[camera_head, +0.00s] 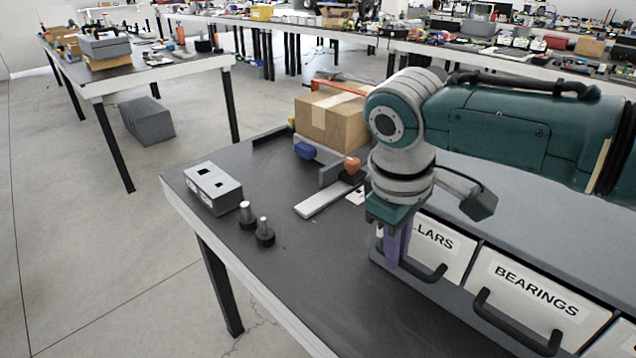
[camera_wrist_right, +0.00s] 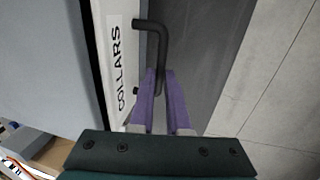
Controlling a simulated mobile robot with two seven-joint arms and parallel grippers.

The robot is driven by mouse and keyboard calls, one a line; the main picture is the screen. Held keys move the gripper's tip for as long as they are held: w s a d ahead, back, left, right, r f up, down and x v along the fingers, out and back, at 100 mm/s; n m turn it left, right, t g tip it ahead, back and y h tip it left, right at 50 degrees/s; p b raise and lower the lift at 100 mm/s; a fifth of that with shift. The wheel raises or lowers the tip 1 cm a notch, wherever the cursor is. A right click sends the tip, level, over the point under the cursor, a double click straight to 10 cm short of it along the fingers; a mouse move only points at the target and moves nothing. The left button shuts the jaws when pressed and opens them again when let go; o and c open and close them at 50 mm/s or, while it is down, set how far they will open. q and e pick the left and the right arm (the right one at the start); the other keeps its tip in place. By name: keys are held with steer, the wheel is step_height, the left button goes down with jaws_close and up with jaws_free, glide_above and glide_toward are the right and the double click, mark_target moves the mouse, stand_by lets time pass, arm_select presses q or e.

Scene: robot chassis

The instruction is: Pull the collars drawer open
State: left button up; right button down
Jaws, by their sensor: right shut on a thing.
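The collars drawer (camera_head: 447,243) is a white-fronted drawer with a dark bar handle (camera_head: 430,272). Its front looks about level with the bearings drawer beside it. My right gripper (camera_head: 393,258) points down at the left end of this handle, and its purple fingers are shut on it. The gripper and wrist cover the first letters of the label in the head view. In the right wrist view the COLLARS label (camera_wrist_right: 118,70) is whole, and the handle (camera_wrist_right: 151,45) runs in between the purple fingertips (camera_wrist_right: 161,78). My left gripper is not in view.
The bearings drawer (camera_head: 535,296) and its handle lie just right. On the dark bench are a grey block with holes (camera_head: 213,188), two dark knobbed pegs (camera_head: 256,228) and a cardboard box (camera_head: 333,120). The bench top in front of the drawers is clear.

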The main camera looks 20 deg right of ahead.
steer(key=s+a+p, duration=0.2)
steer(key=a, duration=0.4)
steer(key=s+a+p, duration=0.3)
steer(key=a, duration=0.4)
steer(key=shift+s, duration=0.25)
steer(key=shift+a, duration=0.1)
steer(key=c, duration=0.9)
jaws_free()
steer(key=shift+r, duration=0.1)
